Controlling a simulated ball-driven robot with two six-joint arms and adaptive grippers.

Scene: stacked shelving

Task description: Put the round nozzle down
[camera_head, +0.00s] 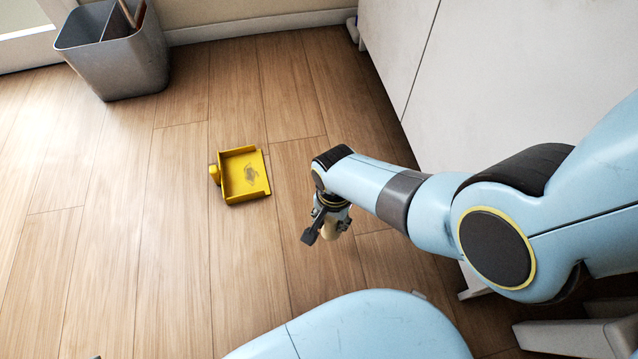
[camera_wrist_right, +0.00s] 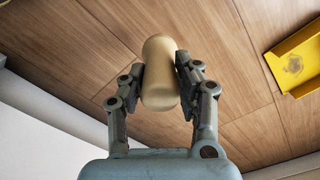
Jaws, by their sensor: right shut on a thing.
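A beige, rounded cylindrical piece, which I take to be the round nozzle (camera_wrist_right: 160,72), is between the two fingers of my right gripper (camera_wrist_right: 160,85) in the right wrist view. Both fingers are shut on its sides. In the head view my right gripper (camera_head: 327,222) points down over the wooden floor, right of a yellow tray. There the nozzle (camera_head: 333,226) shows only in part behind the fingers. I cannot tell its exact height above the floor. My left gripper is not in view.
The yellow tray (camera_head: 229,190) lies on the wooden floor (camera_head: 170,250); it also shows in the right wrist view (camera_wrist_right: 302,40). A grey divided bin (camera_head: 128,68) stands at the back left. A white cabinet (camera_head: 500,70) stands at the right. The floor left of the tray is clear.

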